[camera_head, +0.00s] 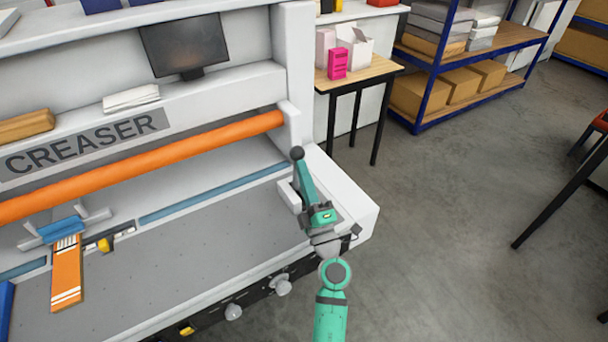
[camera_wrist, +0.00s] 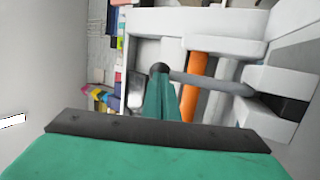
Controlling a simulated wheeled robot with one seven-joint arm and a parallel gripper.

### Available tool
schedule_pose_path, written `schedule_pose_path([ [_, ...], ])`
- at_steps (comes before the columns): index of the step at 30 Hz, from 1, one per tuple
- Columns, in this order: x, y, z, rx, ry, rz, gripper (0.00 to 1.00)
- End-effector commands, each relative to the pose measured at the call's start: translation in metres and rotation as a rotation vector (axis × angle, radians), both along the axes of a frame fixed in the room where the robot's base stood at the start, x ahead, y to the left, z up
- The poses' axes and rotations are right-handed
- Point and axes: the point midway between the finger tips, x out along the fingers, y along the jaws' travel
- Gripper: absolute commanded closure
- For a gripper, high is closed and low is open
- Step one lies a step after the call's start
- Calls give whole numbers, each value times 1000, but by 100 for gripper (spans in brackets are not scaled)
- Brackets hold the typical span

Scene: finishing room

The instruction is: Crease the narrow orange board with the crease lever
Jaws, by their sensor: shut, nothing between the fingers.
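The narrow orange board (camera_head: 66,280), with white stripes, lies at the left of the grey creaser bed (camera_head: 200,250), its back end at a blue clamp-like part (camera_head: 62,230). The crease lever's dark ball knob (camera_head: 297,153) shows at the machine's right end, at the tip of my gripper (camera_head: 302,172). In the wrist view the knob (camera_wrist: 159,68) is just beyond my shut teal fingers (camera_wrist: 162,92), and the grey lever shaft (camera_wrist: 212,83) runs right from it. My gripper is shut and empty. I cannot tell whether the fingertips touch the knob.
The orange roller (camera_head: 150,165) spans the machine above the bed. A yellow-and-dark stop (camera_head: 105,243) sits beside the board. Knobs (camera_head: 281,284) line the front edge. A small table with a pink box (camera_head: 337,63) stands behind right.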

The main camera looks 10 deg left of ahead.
Motion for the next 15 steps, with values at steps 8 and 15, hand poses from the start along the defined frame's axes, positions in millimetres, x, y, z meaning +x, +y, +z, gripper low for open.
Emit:
schedule_pose_path([
  [8,7,7,4,-2,-2,3,100],
  [15,25,21,12,-1,-2,3,100],
])
